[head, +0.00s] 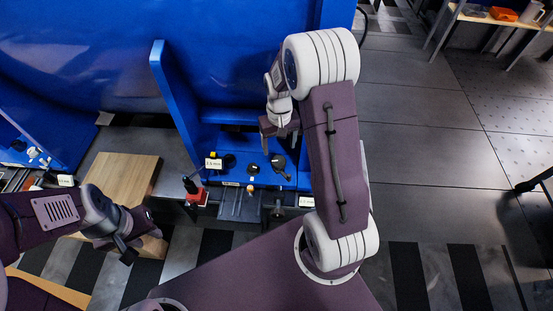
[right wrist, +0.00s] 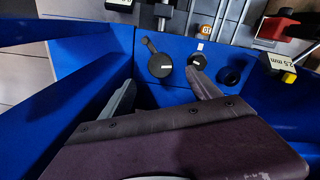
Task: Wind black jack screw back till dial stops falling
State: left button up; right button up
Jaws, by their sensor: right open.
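A black round part with a short lever (head: 278,161) sits on the blue ledge below my right gripper. It also shows in the right wrist view (right wrist: 160,65), between the fingertips and beyond them. A smaller black knob (head: 253,169) is beside it; in the right wrist view this knob (right wrist: 196,61) lies near one fingertip. I cannot tell for sure which is the jack screw. No dial face is readable. My right gripper (head: 280,130) is open and empty (right wrist: 162,92), above the ledge. My left gripper (head: 128,250) is at lower left, away from the ledge; its jaws are unclear.
A third black round part (head: 229,160) is at the ledge's left, by a 2.5 mm label (head: 214,163). A red-and-black device (head: 193,192) stands at the ledge's front left. A blue upright panel (head: 175,100) rises on the left. A wooden board (head: 122,180) lies further left.

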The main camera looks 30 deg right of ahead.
aim_at(279, 162)
notch_tip(279, 162, down, 9)
jog(key=b, duration=0.5)
jog(key=shift+f, duration=0.1)
jog(key=c, duration=1.4)
